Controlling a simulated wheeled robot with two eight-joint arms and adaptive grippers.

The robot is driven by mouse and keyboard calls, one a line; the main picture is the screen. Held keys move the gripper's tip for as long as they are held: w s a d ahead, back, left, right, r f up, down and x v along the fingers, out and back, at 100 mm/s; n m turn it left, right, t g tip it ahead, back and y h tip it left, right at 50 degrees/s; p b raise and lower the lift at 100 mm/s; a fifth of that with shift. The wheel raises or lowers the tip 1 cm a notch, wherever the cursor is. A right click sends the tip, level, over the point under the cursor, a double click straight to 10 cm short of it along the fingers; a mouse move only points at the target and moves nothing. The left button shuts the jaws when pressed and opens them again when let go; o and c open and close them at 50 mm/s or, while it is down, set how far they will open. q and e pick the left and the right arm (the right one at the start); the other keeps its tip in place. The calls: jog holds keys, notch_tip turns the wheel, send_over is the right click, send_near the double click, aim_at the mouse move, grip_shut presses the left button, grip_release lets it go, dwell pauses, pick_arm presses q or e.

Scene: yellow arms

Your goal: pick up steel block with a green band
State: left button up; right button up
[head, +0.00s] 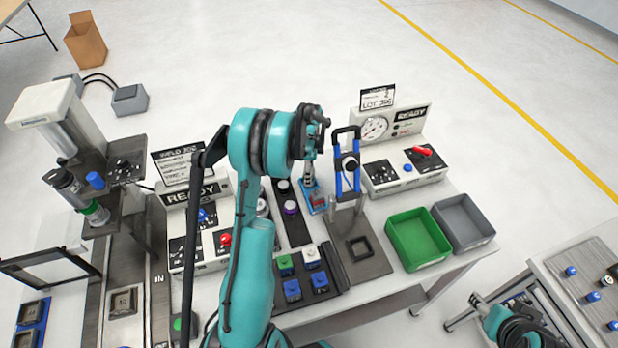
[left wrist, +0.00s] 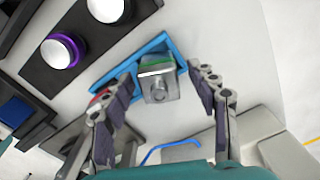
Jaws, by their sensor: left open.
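The steel block with a green band (left wrist: 158,86) shows in the left wrist view, with a round feature on its near face. It sits at a blue tray (left wrist: 128,63). My left gripper (left wrist: 160,80) is open, with one finger on each side of the block and visible gaps. In the head view my left gripper (head: 310,172) points down over the blue tray (head: 318,209); the block is hard to make out there. My right gripper (head: 479,302) is at the lower right, away from the block, too small to read.
Two purple- and grey-ringed white-topped pieces (left wrist: 63,50) stand on a dark strip beside the tray. In the head view, a blue-handled press frame (head: 346,165) is close on the right. A green bin (head: 418,240) and grey bin (head: 463,223) stand further right.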

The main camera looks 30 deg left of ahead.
pick_arm(q)
grip_shut()
jog(key=shift+r, duration=0.15)
